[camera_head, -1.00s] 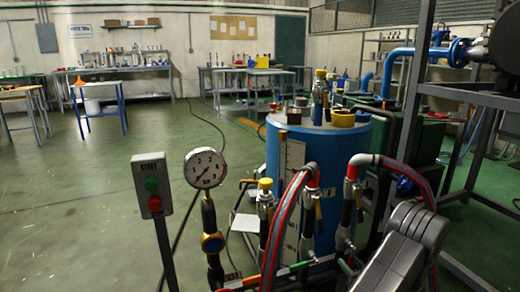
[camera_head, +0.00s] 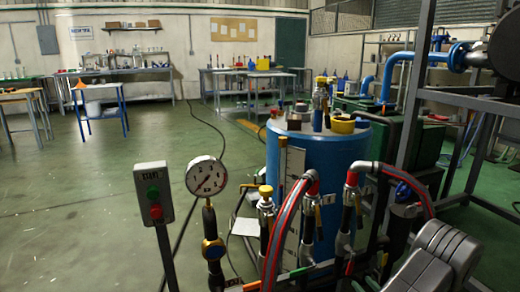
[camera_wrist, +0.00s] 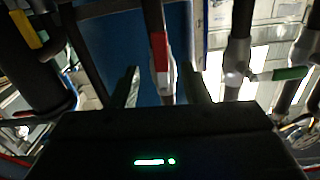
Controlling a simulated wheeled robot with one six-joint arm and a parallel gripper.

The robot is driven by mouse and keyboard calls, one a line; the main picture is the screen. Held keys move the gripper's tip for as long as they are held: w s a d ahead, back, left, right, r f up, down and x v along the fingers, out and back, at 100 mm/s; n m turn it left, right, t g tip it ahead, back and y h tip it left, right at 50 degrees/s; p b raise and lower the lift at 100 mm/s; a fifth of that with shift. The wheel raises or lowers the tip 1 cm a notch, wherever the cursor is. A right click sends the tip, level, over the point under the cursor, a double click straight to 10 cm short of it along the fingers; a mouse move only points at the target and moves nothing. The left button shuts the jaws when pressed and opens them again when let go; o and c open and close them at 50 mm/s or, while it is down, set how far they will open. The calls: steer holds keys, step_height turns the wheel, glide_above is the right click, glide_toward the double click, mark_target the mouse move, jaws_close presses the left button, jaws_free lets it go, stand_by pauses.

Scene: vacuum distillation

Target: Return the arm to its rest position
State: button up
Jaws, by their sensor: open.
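My gripper (camera_wrist: 160,82) shows in the wrist view with its two fingers apart. Nothing is clearly held between them. A pipe or hose with a red band (camera_wrist: 160,52) stands behind the gap between the fingers; I cannot tell how far off it is. My grey arm (camera_head: 432,262) is at the lower right of the head view, in front of the piping. The gripper's fingers cannot be made out in the head view.
A blue tank (camera_head: 340,155) stands behind valves and red hoses (camera_head: 285,225). A pressure gauge (camera_head: 206,176) and a start box (camera_head: 154,192) stand at left. A steel frame (camera_head: 407,115) rises at right. The green floor (camera_head: 80,200) at left is open.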

mark_target(348, 271)
steer(key=p+v, duration=0.1)
steer(key=v, duration=0.5)
steer(key=b+x, duration=0.3)
steer(key=x, duration=1.1)
steer(key=shift+w+a+f+b, duration=0.1)
steer(key=shift+w+a+b, duration=0.05)
steer(key=shift+w+b, duration=0.15)
steer(key=shift+s+a+m, duration=0.35)
steer(key=shift+a+m, duration=0.05)
steer(key=shift+m, duration=0.5)
steer(key=shift+r, duration=0.2)
